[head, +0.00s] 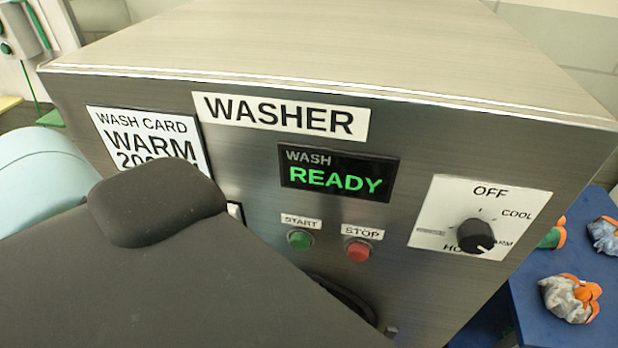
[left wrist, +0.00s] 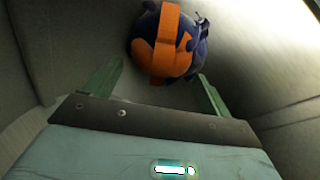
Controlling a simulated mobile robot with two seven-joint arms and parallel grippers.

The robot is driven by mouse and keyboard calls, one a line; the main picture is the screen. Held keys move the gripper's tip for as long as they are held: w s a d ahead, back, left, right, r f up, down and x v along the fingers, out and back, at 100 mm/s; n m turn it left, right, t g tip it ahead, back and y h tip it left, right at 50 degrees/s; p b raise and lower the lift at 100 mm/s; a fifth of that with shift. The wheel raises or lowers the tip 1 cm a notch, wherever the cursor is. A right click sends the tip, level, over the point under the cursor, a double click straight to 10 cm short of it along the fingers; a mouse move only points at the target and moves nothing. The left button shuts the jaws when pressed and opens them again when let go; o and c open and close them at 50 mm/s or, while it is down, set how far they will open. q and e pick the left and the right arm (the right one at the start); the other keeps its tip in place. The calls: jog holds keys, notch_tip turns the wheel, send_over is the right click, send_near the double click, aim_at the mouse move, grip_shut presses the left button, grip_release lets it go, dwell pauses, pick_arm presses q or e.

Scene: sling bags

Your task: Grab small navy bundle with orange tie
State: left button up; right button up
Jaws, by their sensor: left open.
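The small navy bundle with an orange tie (left wrist: 165,42) shows at the top middle of the left wrist view, inside a pale, grey-walled space. My left gripper (left wrist: 158,85) is open, with its two green fingers apart and the bundle just beyond and between their tips. I cannot tell whether either finger touches it. In the head view the navy bundle and my left gripper are hidden; my dark arm link covers the lower left. My right gripper is in neither view.
The steel washer (head: 250,185) fills the head view, its display reading READY. A green start button (head: 300,240), a red stop button (head: 358,251) and a dial (head: 475,236) are on its front. A blue table (head: 540,300) at right holds grey bundles with orange ties (head: 565,298).

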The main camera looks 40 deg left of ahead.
pick_arm(q)
jog(key=shift+d, duration=0.1)
jog(key=shift+c, duration=0.8)
jog(key=c, duration=1.4)
jog(key=shift+c, duration=0.2)
jog(key=shift+w+r, duration=0.1)
jog(key=shift+r, duration=0.05)
